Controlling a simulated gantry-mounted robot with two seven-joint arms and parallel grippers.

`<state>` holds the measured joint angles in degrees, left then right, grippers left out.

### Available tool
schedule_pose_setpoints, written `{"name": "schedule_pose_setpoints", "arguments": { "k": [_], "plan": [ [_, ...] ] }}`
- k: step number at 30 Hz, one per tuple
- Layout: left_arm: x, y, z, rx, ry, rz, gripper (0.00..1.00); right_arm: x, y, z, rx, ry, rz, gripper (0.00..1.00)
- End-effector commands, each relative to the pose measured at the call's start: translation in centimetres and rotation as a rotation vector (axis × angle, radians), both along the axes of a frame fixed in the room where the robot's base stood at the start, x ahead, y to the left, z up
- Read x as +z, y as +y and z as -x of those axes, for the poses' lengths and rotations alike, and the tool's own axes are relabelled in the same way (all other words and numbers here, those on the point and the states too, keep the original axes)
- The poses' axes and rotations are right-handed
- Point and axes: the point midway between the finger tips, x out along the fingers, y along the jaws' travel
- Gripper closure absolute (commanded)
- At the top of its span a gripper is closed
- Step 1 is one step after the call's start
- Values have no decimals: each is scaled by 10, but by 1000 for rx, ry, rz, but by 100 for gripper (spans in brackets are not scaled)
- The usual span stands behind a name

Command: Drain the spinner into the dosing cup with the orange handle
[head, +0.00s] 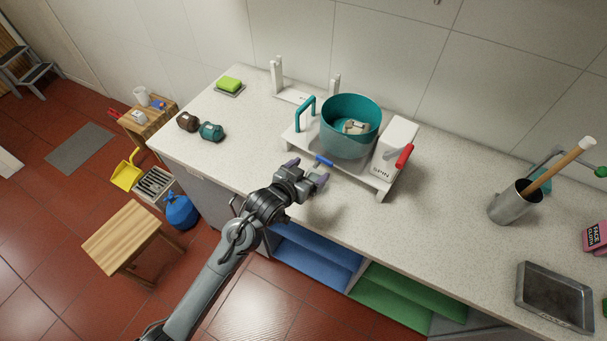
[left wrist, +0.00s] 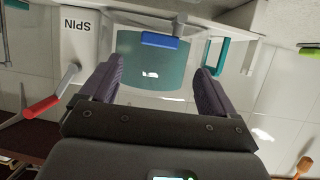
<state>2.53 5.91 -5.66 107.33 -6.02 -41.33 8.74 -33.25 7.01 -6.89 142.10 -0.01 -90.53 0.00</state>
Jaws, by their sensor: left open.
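The spinner is a teal drum (head: 350,130) on a white stand with a box marked SPIN (head: 384,172) and a red lever (head: 404,156). A beige item (head: 355,127) lies inside the drum. A blue handle (head: 324,161) sticks out at the drum's lower front; it also shows in the left wrist view (left wrist: 159,40). My left gripper (head: 306,173) is open and empty, just in front of the blue handle and apart from it. In the left wrist view the handle lies beyond and between the fingers.
A brown object (head: 187,121) and a small teal object (head: 211,131) lie at the counter's left end. A green sponge (head: 230,84) is behind them. A metal canister (head: 512,204) with a wooden stick and a metal tray (head: 555,296) stand right. The counter between is clear.

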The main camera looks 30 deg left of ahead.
Motion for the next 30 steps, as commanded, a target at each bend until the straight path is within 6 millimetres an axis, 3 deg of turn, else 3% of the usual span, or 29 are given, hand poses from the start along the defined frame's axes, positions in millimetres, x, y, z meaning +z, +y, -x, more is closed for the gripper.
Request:
{"name": "schedule_pose_setpoints", "arguments": {
  "k": [7, 23, 26, 30],
  "plan": [
    [8, 3, 22, -1, 1, 1, 11, 1, 1, 0, -4, 0, -5, 54],
    [9, 3, 25, -1, 2, 0, 11, 1, 1, 0, -4, 0, -5, 54],
    [0, 3, 30, -1, 18, 0, 11, 1, 1, 0, -2, 0, -3, 54],
    [-36, 3, 54, -1, 87, 1, 11, 0, 0, 0, 1, 0, 1, 54]
  ]
}}
